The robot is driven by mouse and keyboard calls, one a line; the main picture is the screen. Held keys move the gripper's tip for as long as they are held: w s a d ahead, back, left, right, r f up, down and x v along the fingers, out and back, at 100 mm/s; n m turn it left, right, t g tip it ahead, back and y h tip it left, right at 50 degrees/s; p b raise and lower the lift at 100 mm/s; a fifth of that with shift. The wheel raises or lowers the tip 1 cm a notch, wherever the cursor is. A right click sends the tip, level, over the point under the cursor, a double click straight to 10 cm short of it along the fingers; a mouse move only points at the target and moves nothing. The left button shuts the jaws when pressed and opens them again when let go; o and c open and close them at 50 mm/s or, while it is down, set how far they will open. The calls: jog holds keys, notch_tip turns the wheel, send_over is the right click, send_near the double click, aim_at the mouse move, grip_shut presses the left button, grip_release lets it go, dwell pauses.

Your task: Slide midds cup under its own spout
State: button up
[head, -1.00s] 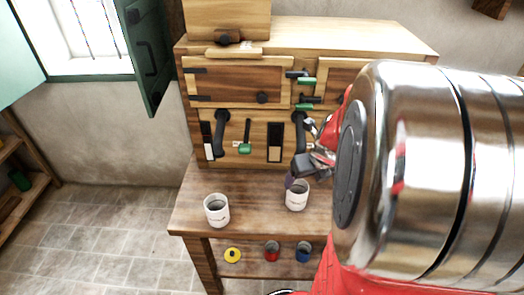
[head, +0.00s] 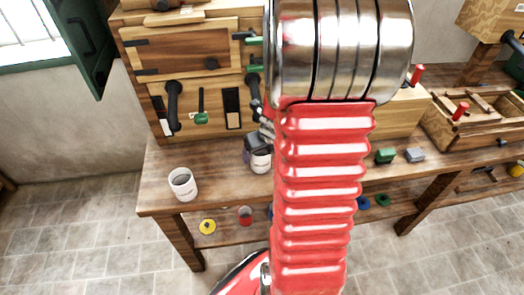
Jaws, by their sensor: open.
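Two white cups with small dark labels stand on the wooden bench in the head view. I cannot read which is the midds cup. The left cup (head: 184,185) is in the open, in front of the left black spout (head: 173,105). The right cup (head: 261,163) is partly hidden by my gripper and arm, below and in front of the second black spout (head: 255,88), which my arm partly covers. My gripper (head: 258,149) is open at the right cup's rim. Its fingertips are partly hidden, and I cannot tell whether they touch the cup.
The mill cabinet (head: 190,50) stands at the bench's back. A green block (head: 386,156) and a grey block (head: 415,155) lie to the right, near a wooden box (head: 480,115). A yellow disc (head: 208,226) and red tin (head: 245,215) are below. Bench between the cups looks clear.

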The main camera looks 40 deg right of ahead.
jog(key=shift+f, duration=0.1)
jog(key=shift+c, duration=0.6)
jog(key=c, duration=1.1)
jog(key=shift+c, duration=0.2)
jog(key=shift+w, duration=0.1)
jog(key=shift+w+d, duration=0.5)
jog(key=shift+w, duration=0.2)
jog(key=shift+w+d, duration=0.5)
jog(key=shift+w, duration=0.2)
jog(key=o, duration=1.3)
jog(key=shift+c, duration=0.2)
